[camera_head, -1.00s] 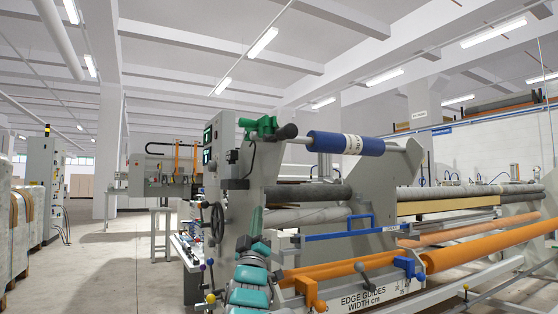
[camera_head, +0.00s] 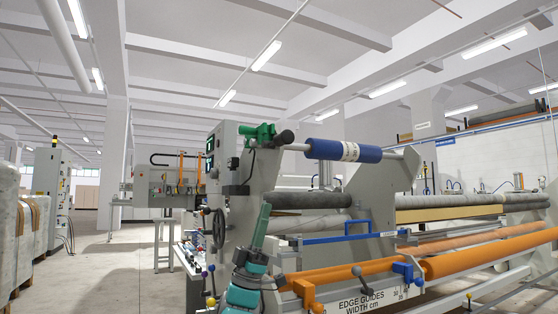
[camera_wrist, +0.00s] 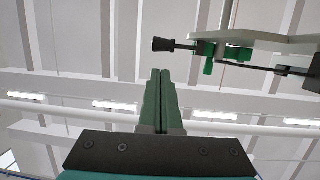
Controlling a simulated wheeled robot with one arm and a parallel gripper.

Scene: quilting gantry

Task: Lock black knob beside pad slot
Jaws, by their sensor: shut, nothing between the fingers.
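In the wrist view my gripper (camera_wrist: 160,100) points up toward the ceiling, its two green fingers together and empty. A black knob (camera_wrist: 163,44) on a thin rod shows beyond the fingertips, with a clear gap in the picture. The rod runs right to a green clamp (camera_wrist: 214,53) under a pale plate. In the head view a green part (camera_head: 258,132) with a black end (camera_head: 286,137) sits on top of the machine's side plate; it looks like the same fitting. I cannot make out a pad slot, or tell whether this knob is locked.
The grey side plate (camera_head: 232,190) stands close to my teal arm. A blue roller (camera_head: 343,150), dark rollers and orange rollers (camera_head: 490,253) extend right. A black handwheel (camera_head: 218,226) is on the machine's left. Open floor (camera_head: 110,275) lies at left.

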